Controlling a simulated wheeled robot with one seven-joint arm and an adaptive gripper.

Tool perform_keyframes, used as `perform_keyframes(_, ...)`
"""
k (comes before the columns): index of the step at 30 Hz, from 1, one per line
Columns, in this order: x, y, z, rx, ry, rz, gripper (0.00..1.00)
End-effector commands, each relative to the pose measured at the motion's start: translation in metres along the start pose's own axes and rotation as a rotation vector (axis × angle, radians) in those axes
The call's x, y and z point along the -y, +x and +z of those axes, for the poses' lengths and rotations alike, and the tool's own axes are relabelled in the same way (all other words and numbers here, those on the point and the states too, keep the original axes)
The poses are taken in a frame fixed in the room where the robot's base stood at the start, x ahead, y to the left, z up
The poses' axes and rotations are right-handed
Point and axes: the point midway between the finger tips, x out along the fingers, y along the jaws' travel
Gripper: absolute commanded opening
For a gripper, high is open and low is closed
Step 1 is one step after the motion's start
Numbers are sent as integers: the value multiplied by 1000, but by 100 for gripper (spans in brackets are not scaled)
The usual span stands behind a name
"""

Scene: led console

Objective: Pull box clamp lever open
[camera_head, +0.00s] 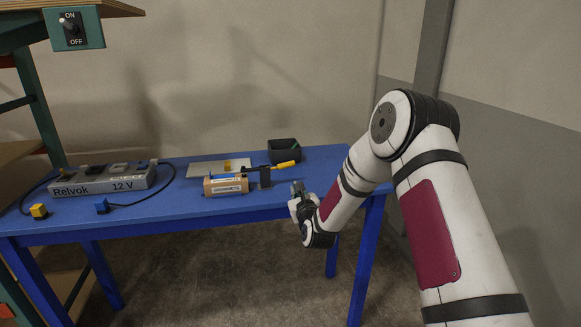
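A small brown box (226,186) with a white label sits near the front edge of the blue table. A dark clamp-like part (265,178) stands at its right end. A thin bar with a yellow-orange handle (286,164) slants up to the right just behind it; I cannot tell whether this is the clamp lever or a separate tool. My gripper (297,188) is at the table's front edge, right of the box and apart from it. It is small and seen from behind, so its fingers do not show clearly. I see nothing held in it.
The blue table (180,205) also bears a grey power console (105,179), yellow (39,211) and blue (102,206) plugs with black cables, a pale board (205,168) and a black bin (284,150). An ON/OFF switch panel (73,29) is on a shelf frame at upper left.

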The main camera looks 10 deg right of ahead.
Motion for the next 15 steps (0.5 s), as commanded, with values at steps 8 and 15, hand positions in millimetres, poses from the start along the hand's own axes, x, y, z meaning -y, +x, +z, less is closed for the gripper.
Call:
perform_keyframes(8, 2, 14, 0, 23, 53, -16, 0)
perform_keyframes(15, 3, 55, 0, 23, 50, -16, 0)
